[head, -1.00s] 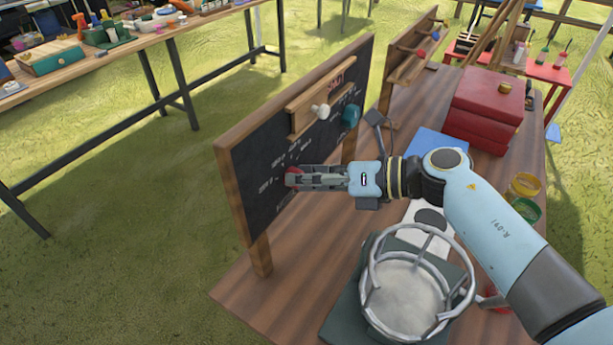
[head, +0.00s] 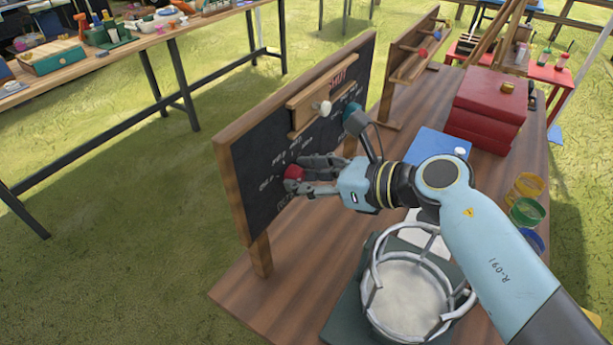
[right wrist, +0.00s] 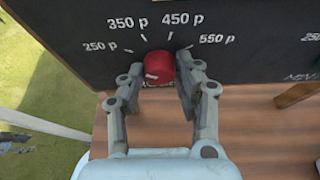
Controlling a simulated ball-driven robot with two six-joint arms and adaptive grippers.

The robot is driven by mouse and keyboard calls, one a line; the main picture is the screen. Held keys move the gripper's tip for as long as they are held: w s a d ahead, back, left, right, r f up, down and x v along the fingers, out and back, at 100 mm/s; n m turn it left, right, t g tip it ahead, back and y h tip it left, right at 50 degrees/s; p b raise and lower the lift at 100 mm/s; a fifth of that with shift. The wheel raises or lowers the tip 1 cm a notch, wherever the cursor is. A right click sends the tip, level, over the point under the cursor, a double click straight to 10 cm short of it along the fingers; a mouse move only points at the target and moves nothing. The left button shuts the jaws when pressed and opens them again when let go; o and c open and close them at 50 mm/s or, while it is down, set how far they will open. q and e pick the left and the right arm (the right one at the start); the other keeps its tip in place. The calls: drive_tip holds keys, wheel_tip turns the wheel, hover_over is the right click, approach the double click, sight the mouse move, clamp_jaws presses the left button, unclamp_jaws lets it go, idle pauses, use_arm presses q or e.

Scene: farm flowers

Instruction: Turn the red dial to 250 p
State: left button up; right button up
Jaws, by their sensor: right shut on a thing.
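The red dial (head: 292,173) sits low on the black chalkboard (head: 262,150), near its left end. In the right wrist view the red dial (right wrist: 160,66) lies under an arc of white tick marks and labels: 250 p at far left, then 350 p, 450 p and 550 p. A small pale mark shows low on its face; I cannot tell which label it is set to. My right gripper (head: 303,175) has one finger on each side of the dial, shut on it. In the right wrist view its fingers (right wrist: 162,80) flank the dial. My left gripper is not in view.
A round metal-framed vessel (head: 372,290) stands near on the wooden table (head: 285,290). Red boxes (head: 487,105) and paint jars (head: 527,187) stand to the right.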

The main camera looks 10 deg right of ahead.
idle(0.4)
drive_tip(key=o, duration=1.1)
drive_tip(key=v, duration=1.2)
drive_tip(key=shift+a, duration=0.1)
